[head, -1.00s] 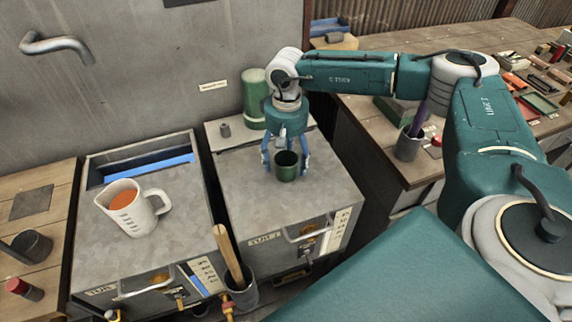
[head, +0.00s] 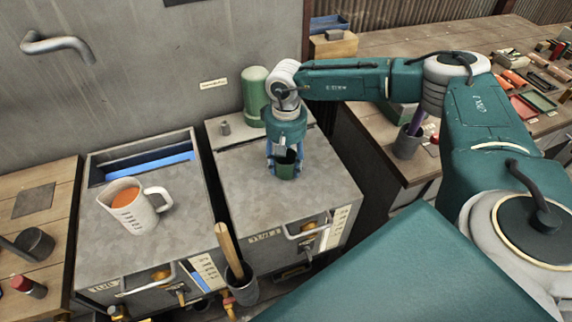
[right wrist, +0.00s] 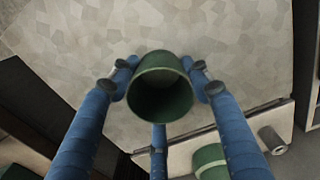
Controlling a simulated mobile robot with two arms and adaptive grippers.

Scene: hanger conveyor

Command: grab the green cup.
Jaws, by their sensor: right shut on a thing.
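The green cup (head: 286,168) stands upright on the grey metal top of the right-hand machine. It is dark green and empty, with its mouth facing up. My right gripper (head: 285,162) has come down over the cup, and its blue fingers are shut on it. In the right wrist view the cup (right wrist: 161,88) sits between the fingers of my right gripper (right wrist: 158,92), with fingertips at its left and right sides. The cup's far side is partly hidden by the gripper in the head view. My left gripper is not in view.
A white measuring jug (head: 134,206) with orange contents stands on the left machine. A green cylinder (head: 254,97) stands behind my right gripper. A holder with a wooden handle (head: 229,252) is at the front. The machine top (head: 325,195) around the cup is clear.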

